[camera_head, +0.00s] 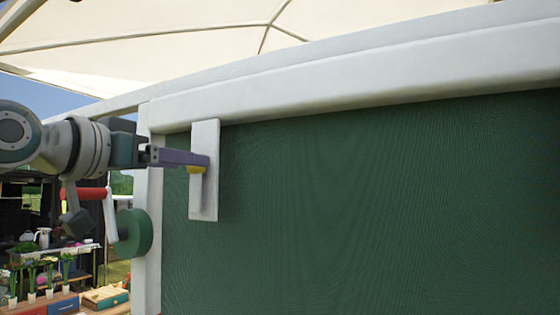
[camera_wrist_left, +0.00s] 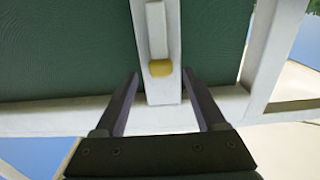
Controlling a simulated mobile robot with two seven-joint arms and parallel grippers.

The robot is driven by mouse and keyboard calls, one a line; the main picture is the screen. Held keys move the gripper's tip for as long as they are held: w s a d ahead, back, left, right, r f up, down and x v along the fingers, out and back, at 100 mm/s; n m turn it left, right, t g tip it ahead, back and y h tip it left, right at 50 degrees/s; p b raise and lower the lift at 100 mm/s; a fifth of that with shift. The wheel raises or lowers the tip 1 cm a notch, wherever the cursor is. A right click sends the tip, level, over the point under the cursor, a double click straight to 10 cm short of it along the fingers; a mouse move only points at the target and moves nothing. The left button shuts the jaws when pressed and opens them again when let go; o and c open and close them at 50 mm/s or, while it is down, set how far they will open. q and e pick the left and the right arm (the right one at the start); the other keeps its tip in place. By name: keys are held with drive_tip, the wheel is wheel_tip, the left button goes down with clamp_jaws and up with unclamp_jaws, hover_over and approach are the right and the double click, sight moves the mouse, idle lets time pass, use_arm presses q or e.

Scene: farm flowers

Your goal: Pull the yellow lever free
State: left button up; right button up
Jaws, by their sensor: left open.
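The yellow lever (camera_head: 197,169) shows as a small yellow end on a white upright plate (camera_head: 204,200) fixed to the green panel. In the left wrist view the yellow end (camera_wrist_left: 160,68) sits at the tip of a white bar, in the middle of the plate. My left gripper (camera_head: 205,159) is at the plate, partly covering the lever in the head view. In the left wrist view its fingers (camera_wrist_left: 160,74) are open, one on each side of the yellow end, with a gap on both sides. My right gripper is out of view.
The green panel (camera_head: 370,200) fills the right side, under a thick white beam (camera_head: 340,85). A green round disc (camera_head: 133,232) and a red handle (camera_head: 84,193) are below my left arm. Shelves with potted flowers (camera_head: 48,270) stand at the lower left.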

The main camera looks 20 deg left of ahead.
use_arm(q)
drive_tip(key=shift+w, duration=0.95)
drive_tip(key=shift+c, duration=0.2)
clamp_jaws()
drive_tip(key=shift+f, duration=0.1)
idle(0.5)
